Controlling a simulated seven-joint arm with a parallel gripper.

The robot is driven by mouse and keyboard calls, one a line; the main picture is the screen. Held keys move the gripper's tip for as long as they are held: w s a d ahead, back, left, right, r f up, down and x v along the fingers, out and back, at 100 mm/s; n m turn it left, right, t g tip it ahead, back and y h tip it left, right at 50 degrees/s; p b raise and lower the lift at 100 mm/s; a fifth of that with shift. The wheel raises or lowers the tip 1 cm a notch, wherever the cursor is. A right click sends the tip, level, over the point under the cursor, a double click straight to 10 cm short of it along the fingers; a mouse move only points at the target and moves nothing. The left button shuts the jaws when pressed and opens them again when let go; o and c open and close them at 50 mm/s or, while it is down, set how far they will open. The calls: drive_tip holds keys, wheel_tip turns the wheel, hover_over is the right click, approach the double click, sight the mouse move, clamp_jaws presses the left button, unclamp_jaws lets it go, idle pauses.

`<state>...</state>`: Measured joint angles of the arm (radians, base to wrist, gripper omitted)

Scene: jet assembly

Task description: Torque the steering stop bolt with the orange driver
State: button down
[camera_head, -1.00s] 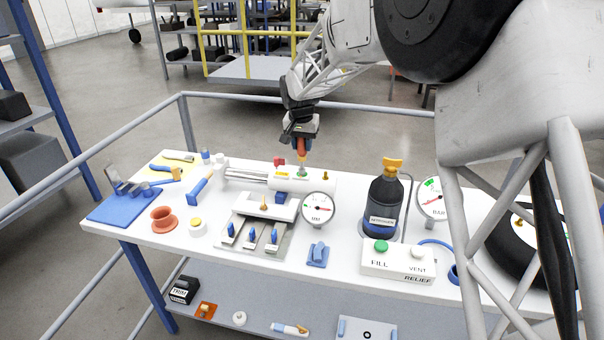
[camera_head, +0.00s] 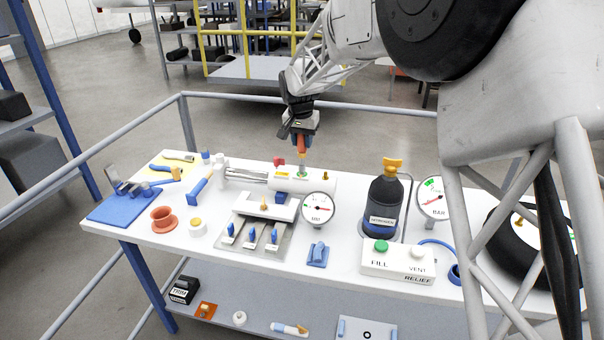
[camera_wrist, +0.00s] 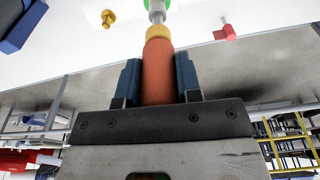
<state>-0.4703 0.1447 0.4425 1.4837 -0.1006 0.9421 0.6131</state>
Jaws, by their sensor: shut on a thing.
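My gripper (camera_head: 300,133) is shut on the orange driver (camera_head: 301,147), which it holds upright, shaft down, over the white cylinder (camera_head: 320,184) on the bench. In the wrist view the orange handle (camera_wrist: 158,72) sits between the two blue fingers, with a yellow collar and a grey shaft (camera_wrist: 156,10) beyond it. Under the shaft is a green-ringed spot (camera_head: 302,175) on the cylinder, likely the steering stop bolt. Its head is too small or hidden to tell. I cannot tell whether the driver tip touches it.
Close by are a gold fitting (camera_head: 326,175) and a red part (camera_head: 279,162). A dial gauge (camera_head: 318,207) stands in front of the cylinder, a dark nitrogen bottle (camera_head: 384,200) to the right. A grey rail (camera_head: 350,104) runs behind the bench.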

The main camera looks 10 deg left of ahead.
drive_tip(key=shift+r, duration=1.9)
drive_tip(key=w+d+f, duration=0.5)
drive_tip(key=w+d, duration=0.3)
drive_tip(key=d, duration=0.1)
drive_tip(key=w+d+f, duration=0.6)
drive_tip(key=w+d, duration=0.2)
drive_tip(key=w, duration=0.1)
drive_tip(key=w+d+f, duration=0.3)
drive_tip(key=d+f, duration=0.1)
drive_tip(key=d, duration=0.3)
drive_tip(key=w+d+f, duration=0.4)
drive_tip(key=d, duration=0.3)
drive_tip(key=w+d+f+n, duration=0.1)
drive_tip(key=w+d+f, duration=0.2)
drive_tip(key=d, duration=0.4)
drive_tip(key=shift+w+d+f, duration=0.15)
drive_tip(key=shift+f, duration=0.65)
